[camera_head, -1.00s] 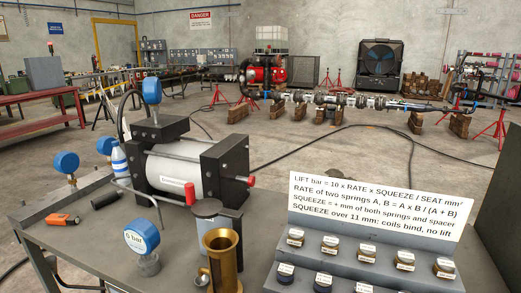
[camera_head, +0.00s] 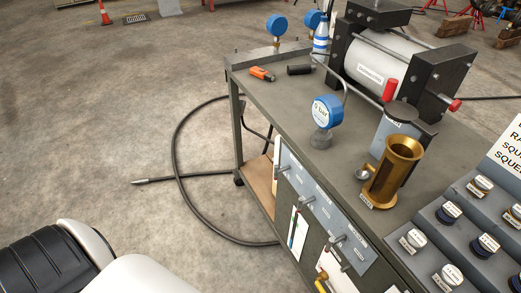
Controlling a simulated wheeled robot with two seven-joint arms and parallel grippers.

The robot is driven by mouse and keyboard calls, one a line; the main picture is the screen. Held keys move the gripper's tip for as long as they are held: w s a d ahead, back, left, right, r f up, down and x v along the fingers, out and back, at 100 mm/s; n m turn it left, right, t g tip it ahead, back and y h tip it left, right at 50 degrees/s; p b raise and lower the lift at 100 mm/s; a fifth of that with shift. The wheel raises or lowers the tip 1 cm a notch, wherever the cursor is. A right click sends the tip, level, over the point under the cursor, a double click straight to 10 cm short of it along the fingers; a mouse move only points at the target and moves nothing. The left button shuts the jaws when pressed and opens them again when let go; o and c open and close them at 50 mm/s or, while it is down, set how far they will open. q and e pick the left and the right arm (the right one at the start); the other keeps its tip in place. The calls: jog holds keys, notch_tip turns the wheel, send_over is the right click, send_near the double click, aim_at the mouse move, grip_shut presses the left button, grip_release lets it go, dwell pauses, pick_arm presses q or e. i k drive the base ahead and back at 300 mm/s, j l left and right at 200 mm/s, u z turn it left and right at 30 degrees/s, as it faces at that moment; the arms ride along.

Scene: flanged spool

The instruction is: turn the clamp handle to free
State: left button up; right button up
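No part is clearly marked as the clamp handle. A red upright grip (camera_head: 390,90) stands beside the grey cylinder assembly (camera_head: 383,57) on the bench. A red-tipped rod (camera_head: 454,105) sticks out of its black end block. A brass cup-like body (camera_head: 393,172) stands in front, with a small rounded metal part (camera_head: 362,174) at its left side. On the bench's side, a grey panel (camera_head: 322,211) carries several small metal levers, one of them a lever (camera_head: 308,200) near its middle. Neither gripper shows; a white and black part of mine fills the lower left.
A blue gauge (camera_head: 327,112) stands on the bench (camera_head: 283,97). An orange tool (camera_head: 262,74) and a black cylinder (camera_head: 300,70) lie behind it. Labelled round parts sit in a grey rack (camera_head: 463,232) at right.

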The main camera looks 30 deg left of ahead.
aim_at(277, 171)
jog(key=u, duration=0.9)
